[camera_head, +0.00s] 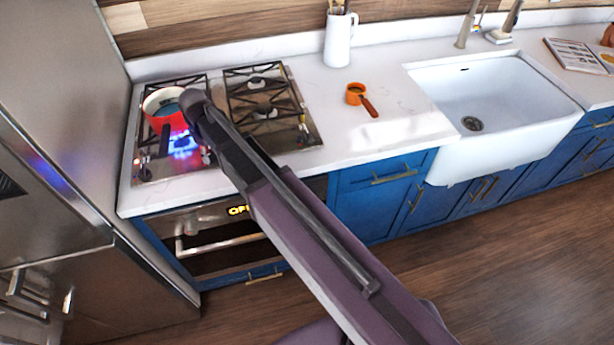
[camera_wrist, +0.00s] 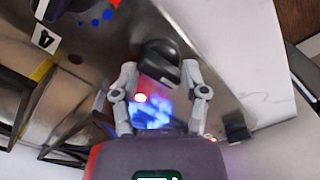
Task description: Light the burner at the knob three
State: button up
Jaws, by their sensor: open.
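In the wrist view my gripper (camera_wrist: 158,72) is open, with one finger on each side of a dark knob (camera_wrist: 158,52) on the steel cooktop. I cannot tell whether the fingers touch it, and no number for it is readable. A label reading 4 (camera_wrist: 42,40) lies to the left, next to another control with blue dots that is cut off at the top edge. A blue-white glow shows between my fingers. In the head view the cooktop (camera_head: 222,122) shows a blue glow at its front left; my arm hides the gripper.
A red pot (camera_head: 158,104) with a dark handle stands on the left burners. An orange small pan (camera_head: 355,94) lies on the white counter right of the cooktop. A white utensil jug (camera_head: 340,40) stands behind, and a sink (camera_head: 490,95) is farther right. The fridge borders the left.

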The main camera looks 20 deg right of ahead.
aim_at(211, 154)
jog(key=m, duration=0.9)
jog(key=shift+m, duration=0.4)
jog(key=shift+r+p, duration=0.3)
jog(key=shift+r, duration=0.05)
notch_tip(211, 154, up, 13)
jog(key=p, duration=1.3)
jog(key=s+d+f+b, duration=0.2)
jog(key=d, duration=0.2)
jog(key=s+d+f+b, duration=0.1)
jog(key=d+f+b, duration=0.2)
jog(key=d, duration=0.2)
jog(key=s+d+f+b, duration=0.2)
jog(key=d+f+b, duration=0.1)
jog(key=d, duration=0.1)
jog(key=shift+s+d+f, duration=0.1)
jog(key=shift+s+d, duration=0.2)
jog(key=shift+d, duration=0.05)
jog(key=s+d+f+b, duration=0.8)
jog(key=d, duration=0.3)
jog(key=shift+s+d+f+b, duration=0.3)
jog(key=shift+s+d+b, duration=0.1)
